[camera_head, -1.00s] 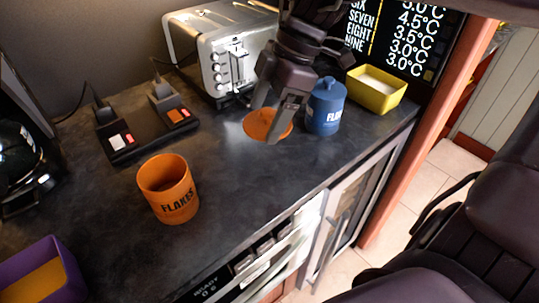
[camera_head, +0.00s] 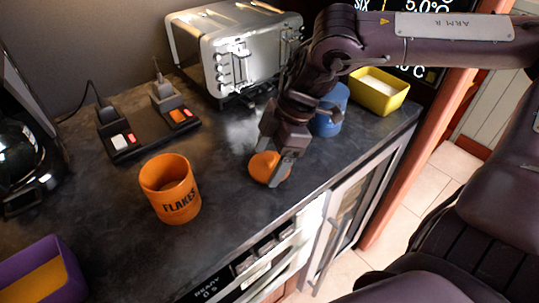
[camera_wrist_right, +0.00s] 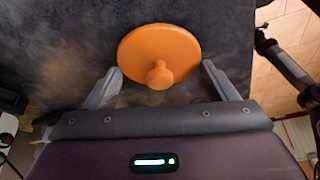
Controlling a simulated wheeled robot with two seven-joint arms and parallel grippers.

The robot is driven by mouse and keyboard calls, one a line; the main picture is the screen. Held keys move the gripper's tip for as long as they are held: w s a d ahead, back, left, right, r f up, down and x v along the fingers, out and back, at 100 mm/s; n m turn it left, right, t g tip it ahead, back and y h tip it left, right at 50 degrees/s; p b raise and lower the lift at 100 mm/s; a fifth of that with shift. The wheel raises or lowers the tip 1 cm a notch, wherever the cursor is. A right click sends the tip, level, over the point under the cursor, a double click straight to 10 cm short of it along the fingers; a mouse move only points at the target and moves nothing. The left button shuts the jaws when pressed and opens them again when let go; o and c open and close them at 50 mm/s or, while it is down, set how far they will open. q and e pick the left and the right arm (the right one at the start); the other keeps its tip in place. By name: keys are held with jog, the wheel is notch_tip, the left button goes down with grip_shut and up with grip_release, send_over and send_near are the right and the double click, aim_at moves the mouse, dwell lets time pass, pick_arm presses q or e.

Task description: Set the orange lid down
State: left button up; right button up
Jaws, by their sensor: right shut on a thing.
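The orange lid (camera_head: 265,168) is a round disc with a knob, seen low over the dark counter, right of the orange FLAKES canister (camera_head: 170,190). My right gripper (camera_head: 273,172) is shut on the lid. In the right wrist view the lid (camera_wrist_right: 158,52) lies between the two fingers, its knob facing the camera. I cannot tell whether the lid touches the counter. The canister stands upright and open, without a lid on it. My left gripper is not in view.
A blue canister (camera_head: 329,116) stands behind my right arm, partly hidden. A yellow container (camera_head: 379,99), a silver toaster (camera_head: 225,65) and a black switch box (camera_head: 150,138) stand farther back. A purple box (camera_head: 38,285) is at the front left. The counter's front edge is close to the lid.

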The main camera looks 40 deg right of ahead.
jog(key=shift+f, duration=0.2)
jog(key=o, duration=1)
jog(key=shift+c, duration=0.2)
jog(key=shift+r, duration=0.1)
jog(key=shift+r, duration=0.2)
jog(key=v, duration=1.1)
jog(key=shift+r+p, duration=0.3)
jog(key=shift+r, duration=0.1)
jog(key=shift+s+d, duration=0.1)
